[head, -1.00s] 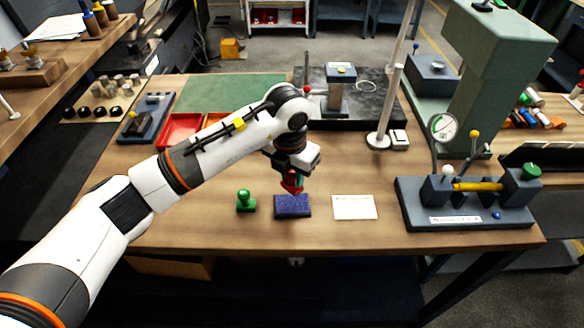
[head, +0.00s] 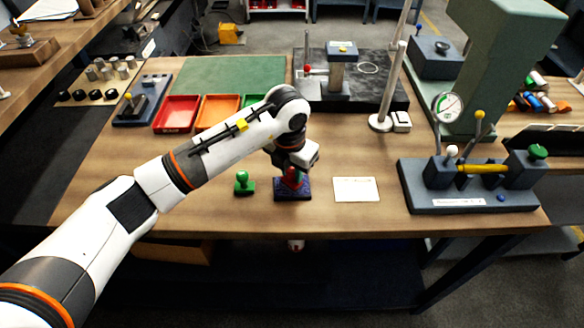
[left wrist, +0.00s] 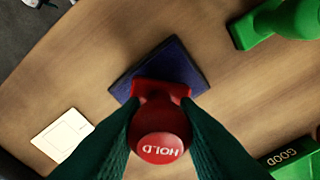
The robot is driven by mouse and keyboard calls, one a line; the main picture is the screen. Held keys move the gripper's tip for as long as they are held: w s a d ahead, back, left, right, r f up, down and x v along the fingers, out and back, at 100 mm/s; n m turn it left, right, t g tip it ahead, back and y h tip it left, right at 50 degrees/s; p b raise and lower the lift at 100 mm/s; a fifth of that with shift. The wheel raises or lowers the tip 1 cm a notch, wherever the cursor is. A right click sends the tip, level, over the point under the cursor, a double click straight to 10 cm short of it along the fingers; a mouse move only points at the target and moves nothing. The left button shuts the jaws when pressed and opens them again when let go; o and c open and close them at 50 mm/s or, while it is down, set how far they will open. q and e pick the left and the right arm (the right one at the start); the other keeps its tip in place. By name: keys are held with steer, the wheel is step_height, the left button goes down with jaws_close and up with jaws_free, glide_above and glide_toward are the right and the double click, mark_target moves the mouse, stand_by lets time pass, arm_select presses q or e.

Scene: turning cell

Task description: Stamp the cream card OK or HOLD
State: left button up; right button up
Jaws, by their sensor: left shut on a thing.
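My left gripper (head: 293,174) is shut on the red HOLD stamp (left wrist: 162,140), upright over the dark blue ink pad (head: 280,195). In the head view the stamp's base appears to be on the pad; the left wrist view shows the pad (left wrist: 172,62) under and beyond the stamp. The green stamp (head: 244,182) stands on the table just left of the pad, and it shows at the top right of the left wrist view (left wrist: 285,22). The cream card (head: 356,189) lies flat to the right of the pad, with faint print along its top. My right gripper is not in view.
A grey-blue gauge fixture (head: 470,200) with a yellow bar stands right of the card. Red (head: 176,113) and orange (head: 217,110) trays and a green one lie behind my left arm. A stand's round base (head: 381,123) is behind the card. Bare wood surrounds the card.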

arm_select(q)
steer(key=shift+f+b, duration=0.45)
steer(key=shift+f, duration=0.1)
stand_by(0.9)
steer(key=shift+s+f+b, duration=0.15)
steer(key=shift+b, duration=0.15)
stand_by(1.1)
steer(key=shift+r+p, duration=0.5)
steer(key=shift+r, duration=0.4)
steer(key=shift+r+p, duration=1.2)
steer(key=shift+r, duration=1.55)
